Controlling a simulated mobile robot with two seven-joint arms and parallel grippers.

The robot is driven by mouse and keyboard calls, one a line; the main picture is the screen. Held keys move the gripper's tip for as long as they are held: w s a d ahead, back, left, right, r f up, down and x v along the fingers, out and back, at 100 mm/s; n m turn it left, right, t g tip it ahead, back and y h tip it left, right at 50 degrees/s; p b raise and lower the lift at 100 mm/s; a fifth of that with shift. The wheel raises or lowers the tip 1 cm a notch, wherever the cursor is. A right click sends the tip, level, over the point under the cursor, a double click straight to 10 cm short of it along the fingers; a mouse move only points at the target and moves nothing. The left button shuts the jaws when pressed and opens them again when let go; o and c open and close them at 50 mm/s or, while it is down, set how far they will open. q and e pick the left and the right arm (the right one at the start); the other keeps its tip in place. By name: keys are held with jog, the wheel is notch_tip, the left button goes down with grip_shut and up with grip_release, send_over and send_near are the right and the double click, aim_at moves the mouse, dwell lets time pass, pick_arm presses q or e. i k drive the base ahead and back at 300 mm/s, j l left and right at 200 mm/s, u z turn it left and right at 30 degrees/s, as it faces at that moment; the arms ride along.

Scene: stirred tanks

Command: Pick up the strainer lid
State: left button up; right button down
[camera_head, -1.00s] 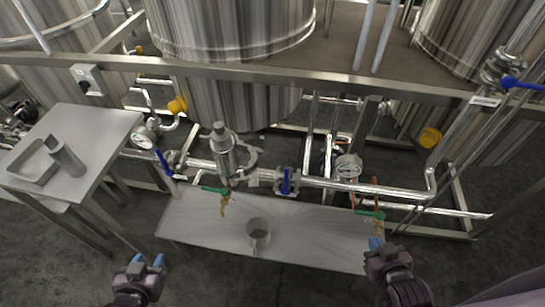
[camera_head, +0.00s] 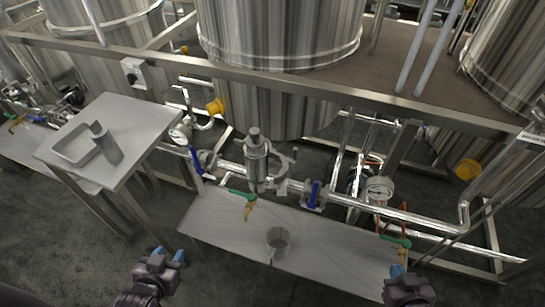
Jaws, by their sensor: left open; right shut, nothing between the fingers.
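The strainer (camera_head: 257,165) is an upright steel housing on the horizontal pipe, in the middle of the head view. Its lid (camera_head: 254,137) appears to be the narrow steel cap on top. An open-looking clamp ring (camera_head: 285,163) sits at its right side. My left gripper (camera_head: 169,255) is open and empty, in front of the low bench's left end and well apart from the strainer. My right gripper (camera_head: 398,271) is shut and empty by the bench's right end, far from the lid.
A low bench (camera_head: 225,228) under the pipe carries a grey cup (camera_head: 278,242). Valves with green (camera_head: 240,194) and blue (camera_head: 314,194) handles and a gauge (camera_head: 379,190) flank the strainer.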

aim_at(255, 146)
jog(key=i+j, duration=0.1)
jog(key=j, duration=0.25)
jog(key=i+j, duration=0.1)
jog(key=j, duration=0.3)
jog(key=i+j, duration=0.1)
jog(key=j, duration=0.25)
jog(key=i+j, duration=0.1)
jog(key=j, duration=0.3)
jog(key=i+j, duration=0.1)
jog(key=j, duration=0.25)
